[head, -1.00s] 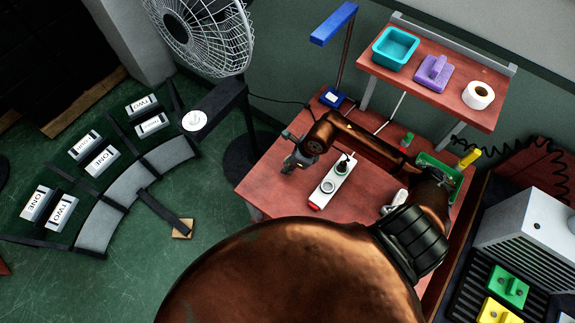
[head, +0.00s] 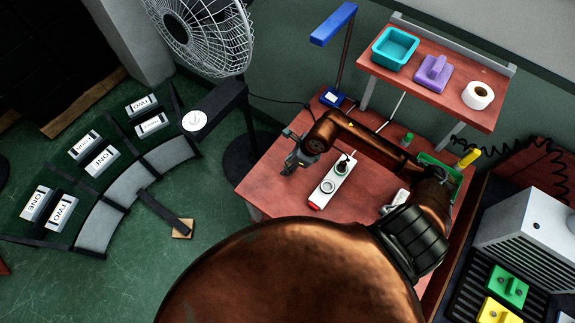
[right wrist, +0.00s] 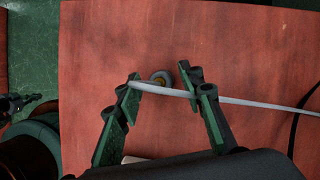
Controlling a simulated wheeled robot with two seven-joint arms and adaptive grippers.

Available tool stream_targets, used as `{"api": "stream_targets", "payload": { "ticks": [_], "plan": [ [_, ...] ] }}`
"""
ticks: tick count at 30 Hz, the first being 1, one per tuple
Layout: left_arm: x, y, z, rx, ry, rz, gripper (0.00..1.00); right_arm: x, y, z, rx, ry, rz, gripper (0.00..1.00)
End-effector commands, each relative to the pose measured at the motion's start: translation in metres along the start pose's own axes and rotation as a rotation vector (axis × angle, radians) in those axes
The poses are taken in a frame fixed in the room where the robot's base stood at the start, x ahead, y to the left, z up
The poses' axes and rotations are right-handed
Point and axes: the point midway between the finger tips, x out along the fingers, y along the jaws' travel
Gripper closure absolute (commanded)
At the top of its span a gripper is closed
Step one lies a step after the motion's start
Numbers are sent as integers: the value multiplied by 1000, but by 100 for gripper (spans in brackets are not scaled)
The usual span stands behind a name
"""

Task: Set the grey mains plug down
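The grey mains plug (right wrist: 163,78) shows in the right wrist view as a small grey body with a brassy part, between my right gripper's fingertips. It appears to lie on the red table (right wrist: 250,50), though its exact height is hard to judge. My right gripper (right wrist: 163,83) is open, with visible gaps beside the plug. A pale grey cable (right wrist: 265,102) crosses the finger area and runs right. In the head view my right gripper (head: 292,163) is over the table's left part, hiding the plug. My left gripper is out of view.
A white socket strip (head: 323,195) with a red end lies right of the gripper, a dark plug at its far end. A blue lamp (head: 333,24) and a raised shelf (head: 440,102) stand behind. A fan (head: 203,35) stands left. The table's front left is bare.

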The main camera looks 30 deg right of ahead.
Motion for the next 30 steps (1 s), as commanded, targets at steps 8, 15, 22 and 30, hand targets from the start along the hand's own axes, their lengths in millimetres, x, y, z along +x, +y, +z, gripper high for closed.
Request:
{"api": "stream_targets", "payload": {
  "ticks": [8,15,22,30],
  "plan": [
    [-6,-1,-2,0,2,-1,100,-59,-1,0,-3,2,-4,64],
    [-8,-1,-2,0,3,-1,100,-98,-1,0,-1,1,-2,64],
    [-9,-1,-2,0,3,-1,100,-110,0,0,1,1,1,64],
    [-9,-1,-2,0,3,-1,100,-110,0,0,1,0,1,64]
  ]
}}
